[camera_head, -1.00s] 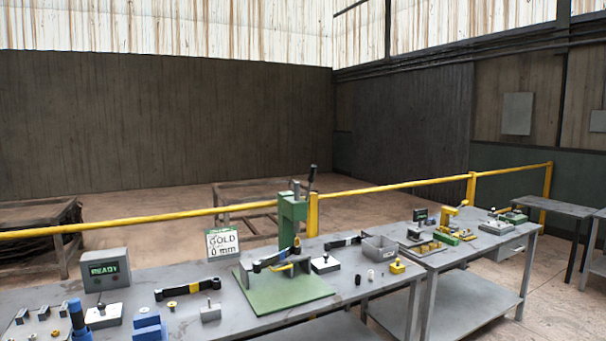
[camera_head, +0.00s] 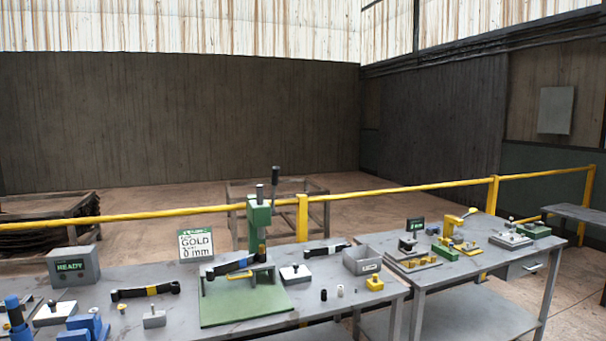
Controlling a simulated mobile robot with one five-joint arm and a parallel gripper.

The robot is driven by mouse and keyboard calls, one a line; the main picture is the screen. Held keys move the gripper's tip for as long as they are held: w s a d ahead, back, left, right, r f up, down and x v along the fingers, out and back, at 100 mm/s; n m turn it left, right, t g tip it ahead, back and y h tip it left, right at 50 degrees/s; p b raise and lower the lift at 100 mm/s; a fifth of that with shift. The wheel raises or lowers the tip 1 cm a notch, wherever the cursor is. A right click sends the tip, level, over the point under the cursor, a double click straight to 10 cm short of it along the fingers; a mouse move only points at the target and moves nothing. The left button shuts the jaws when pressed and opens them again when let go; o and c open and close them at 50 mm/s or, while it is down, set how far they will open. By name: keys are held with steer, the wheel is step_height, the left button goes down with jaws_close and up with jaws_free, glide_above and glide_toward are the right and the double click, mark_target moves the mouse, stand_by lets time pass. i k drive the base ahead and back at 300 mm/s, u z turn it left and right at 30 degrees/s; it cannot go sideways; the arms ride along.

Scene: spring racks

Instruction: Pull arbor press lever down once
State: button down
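The green arbor press (camera_head: 259,222) stands on its green base plate (camera_head: 246,305) in the middle of the near grey workbench. Its lever (camera_head: 275,183) is a dark handle pointing up beside the top of the press column. My gripper is not in view.
A GOLD 0 mm sign (camera_head: 196,245) stands left of the press and a grey READY box (camera_head: 73,267) farther left. Another black arm (camera_head: 146,290), a grey bin (camera_head: 362,260) and small parts share the bench. A yellow rail (camera_head: 395,189) runs behind.

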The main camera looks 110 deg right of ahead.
mark_target(275, 169)
steer(key=u, duration=0.15)
steer(key=k, duration=0.75)
steer(key=z, duration=1.85)
steer(key=i, duration=0.95)
steer(key=z, duration=0.05)
